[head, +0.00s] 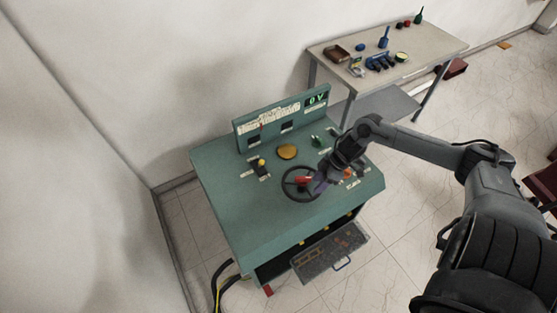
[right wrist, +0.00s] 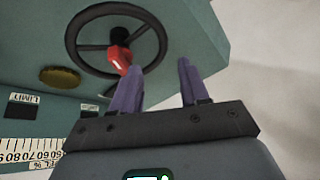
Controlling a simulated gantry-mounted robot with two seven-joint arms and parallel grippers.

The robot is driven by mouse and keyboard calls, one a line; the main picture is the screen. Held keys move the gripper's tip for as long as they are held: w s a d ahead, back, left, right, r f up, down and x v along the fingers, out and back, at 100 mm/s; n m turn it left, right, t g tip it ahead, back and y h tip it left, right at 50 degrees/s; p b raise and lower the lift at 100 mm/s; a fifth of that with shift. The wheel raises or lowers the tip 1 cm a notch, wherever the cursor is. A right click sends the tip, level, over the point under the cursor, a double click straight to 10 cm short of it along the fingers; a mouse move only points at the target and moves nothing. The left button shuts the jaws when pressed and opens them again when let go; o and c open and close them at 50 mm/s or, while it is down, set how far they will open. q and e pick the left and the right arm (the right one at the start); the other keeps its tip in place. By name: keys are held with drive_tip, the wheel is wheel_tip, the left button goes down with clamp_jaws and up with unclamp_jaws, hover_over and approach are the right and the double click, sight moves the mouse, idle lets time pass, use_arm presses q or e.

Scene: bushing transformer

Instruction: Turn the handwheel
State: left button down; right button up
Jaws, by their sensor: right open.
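The handwheel (head: 287,191) is a dark ring with spokes and a red part, mounted on top of the green console (head: 240,222). In the right wrist view the handwheel (right wrist: 77,52) fills the upper middle, with the red part (right wrist: 120,60) near its hub. My right gripper (head: 318,185) is at the right side of the handwheel. In the right wrist view the right gripper's (right wrist: 158,78) purple fingers are apart with nothing between them. The left fingertip overlaps the rim in the picture; I cannot tell if it touches. My left gripper is not in view.
A table (head: 430,45) with tools stands at the back right. Cables lie at the console's left foot.

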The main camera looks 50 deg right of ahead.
sight(304, 178)
drive_tip(key=w+d+r+h, duration=0.1)
drive_tip(key=w+d+r, duration=0.2)
drive_tip(key=w+d, duration=0.1)
drive_tip(key=shift+n+t, duration=0.3)
drive_tip(key=shift+n, duration=0.1)
drive_tip(key=b+x, duration=0.1)
drive_tip(key=x, duration=0.8)
drive_tip(key=shift+w+f, duration=0.15)
drive_tip(key=shift+f, duration=0.15)
clamp_jaws()
